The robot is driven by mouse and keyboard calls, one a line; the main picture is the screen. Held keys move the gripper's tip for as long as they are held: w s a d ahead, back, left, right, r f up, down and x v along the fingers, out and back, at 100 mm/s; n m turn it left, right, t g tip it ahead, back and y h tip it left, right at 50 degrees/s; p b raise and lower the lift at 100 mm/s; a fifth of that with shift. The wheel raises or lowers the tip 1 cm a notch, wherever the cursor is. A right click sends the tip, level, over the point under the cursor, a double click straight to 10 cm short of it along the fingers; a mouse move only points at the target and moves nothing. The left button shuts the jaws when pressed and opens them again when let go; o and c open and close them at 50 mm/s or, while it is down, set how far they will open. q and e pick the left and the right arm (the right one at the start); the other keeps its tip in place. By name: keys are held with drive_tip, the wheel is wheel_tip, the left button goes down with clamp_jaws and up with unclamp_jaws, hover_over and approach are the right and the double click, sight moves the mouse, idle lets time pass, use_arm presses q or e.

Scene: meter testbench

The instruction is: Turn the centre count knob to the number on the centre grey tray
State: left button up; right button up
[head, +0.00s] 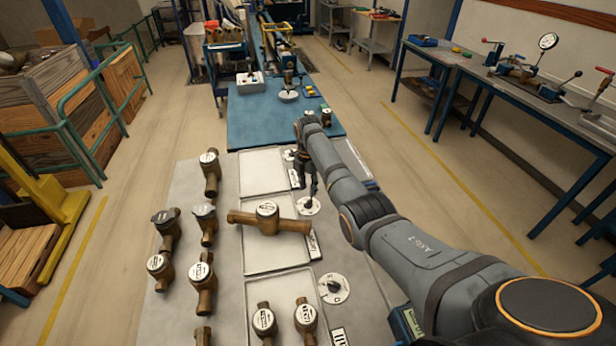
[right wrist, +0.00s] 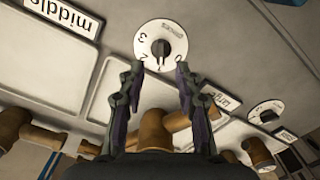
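The centre grey tray (head: 262,255) holds one brass meter (head: 268,211) with a white face, lying across it and reaching its left edge. The centre count knob (head: 309,207) is a white dial at the tray's right. My right gripper (head: 306,185) points down close to this knob. My left gripper is out of view.
A far tray (head: 262,170) is empty; a near tray (head: 285,300) holds brass meters. A near knob (head: 333,288) and a far knob (head: 288,154) stand beside their trays. Several loose meters (head: 202,272) lie on the bench left of the trays. My right arm covers the bench's right side.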

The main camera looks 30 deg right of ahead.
sight(308, 201)
wheel_tip(308, 201, up, 6)
drive_tip(key=shift+r, duration=0.25)
idle(0.4)
